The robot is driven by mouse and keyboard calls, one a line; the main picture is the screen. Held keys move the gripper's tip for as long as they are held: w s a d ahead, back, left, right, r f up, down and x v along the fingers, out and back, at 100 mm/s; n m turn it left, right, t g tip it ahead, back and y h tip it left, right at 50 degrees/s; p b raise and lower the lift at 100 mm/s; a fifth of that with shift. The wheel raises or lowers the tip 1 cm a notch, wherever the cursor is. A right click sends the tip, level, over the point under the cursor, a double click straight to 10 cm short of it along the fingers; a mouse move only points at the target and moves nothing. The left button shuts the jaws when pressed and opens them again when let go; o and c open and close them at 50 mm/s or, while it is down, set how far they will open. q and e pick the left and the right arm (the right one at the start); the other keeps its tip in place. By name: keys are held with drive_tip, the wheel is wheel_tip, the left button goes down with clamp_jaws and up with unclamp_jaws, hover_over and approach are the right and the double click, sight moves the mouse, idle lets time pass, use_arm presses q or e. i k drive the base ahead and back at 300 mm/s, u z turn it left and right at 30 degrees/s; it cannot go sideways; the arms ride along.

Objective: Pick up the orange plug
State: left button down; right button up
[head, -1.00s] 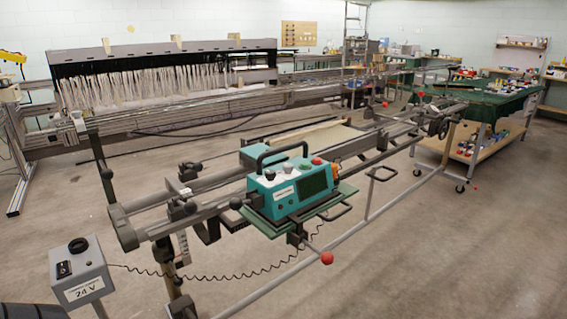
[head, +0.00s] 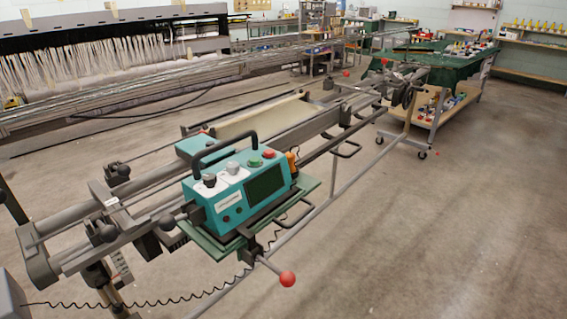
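An orange part (head: 293,161), which looks like the orange plug, shows at the right end of the teal control box (head: 238,193). It is small and partly hidden behind the box, so I cannot tell whether it is plugged in or only rests there. The teal box has a black carry handle, knobs and a dark screen, and sits on a green plate (head: 226,243) on the long metal rail frame. Neither of my grippers is in view.
A red ball knob (head: 287,279) sticks out on a rod below the box. A coiled black cable (head: 165,301) runs from a grey box (head: 12,300) at lower left. A green-topped bench (head: 450,60) stands at back right. The floor at right is clear.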

sight(292, 157)
drive_tip(key=u, duration=1.95)
drive_tip(key=k, duration=1.15)
drive_tip(key=z, duration=0.8)
drive_tip(key=i, duration=0.35)
drive_tip(key=z, duration=0.55)
drive_tip(key=i, duration=1.1)
drive_tip(key=u, duration=0.25)
